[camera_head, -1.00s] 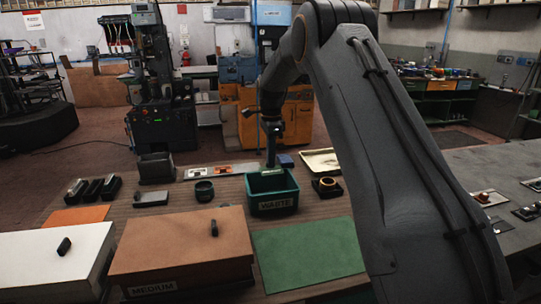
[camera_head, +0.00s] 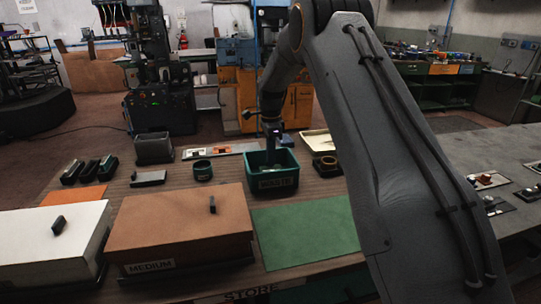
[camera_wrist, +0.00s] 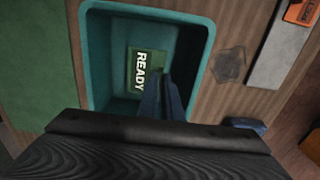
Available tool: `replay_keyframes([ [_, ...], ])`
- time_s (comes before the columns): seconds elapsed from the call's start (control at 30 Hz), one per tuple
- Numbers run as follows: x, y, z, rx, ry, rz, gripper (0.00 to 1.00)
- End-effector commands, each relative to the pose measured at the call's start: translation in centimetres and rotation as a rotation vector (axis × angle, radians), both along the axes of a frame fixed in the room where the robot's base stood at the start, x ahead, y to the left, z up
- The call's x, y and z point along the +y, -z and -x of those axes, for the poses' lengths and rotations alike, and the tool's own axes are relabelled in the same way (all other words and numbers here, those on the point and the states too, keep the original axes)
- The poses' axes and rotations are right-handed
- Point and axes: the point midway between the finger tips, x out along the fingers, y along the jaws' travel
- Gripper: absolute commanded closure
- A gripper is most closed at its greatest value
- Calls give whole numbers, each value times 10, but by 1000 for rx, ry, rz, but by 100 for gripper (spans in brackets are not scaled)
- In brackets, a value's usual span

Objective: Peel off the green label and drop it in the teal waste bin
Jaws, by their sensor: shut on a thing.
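The teal waste bin (camera_head: 272,184) stands on the bench and also shows from above in the wrist view (camera_wrist: 98,60). My gripper (camera_head: 271,148) points down into the bin's opening. In the wrist view my gripper's dark blue fingers (camera_wrist: 164,90) are shut on the green label (camera_wrist: 141,66), which reads READY. The label is over the bin's floor, inside its walls as seen from above. Its height above the floor is hard to tell. In the head view the bin's front wall hides the label.
A brown box (camera_head: 180,227) marked MEDIUM and a white box (camera_head: 50,240) stand at the front left. A green mat (camera_head: 306,230) lies in front of the bin. A small dark round dish (camera_head: 203,170) is to its left, and a dark holder (camera_head: 327,166) to its right.

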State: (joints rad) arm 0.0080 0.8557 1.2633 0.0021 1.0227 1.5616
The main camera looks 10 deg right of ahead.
Motion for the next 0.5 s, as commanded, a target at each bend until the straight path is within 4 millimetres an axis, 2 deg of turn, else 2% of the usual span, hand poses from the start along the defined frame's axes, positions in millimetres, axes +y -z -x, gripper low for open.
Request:
replay_keyframes([
  [0.3,0,1,0,0,0,0,100],
  [0.33,0,1,0,0,0,0,91],
  [0.43,0,1,0,0,0,0,75],
  [0.5,0,1,0,0,0,0,73],
])
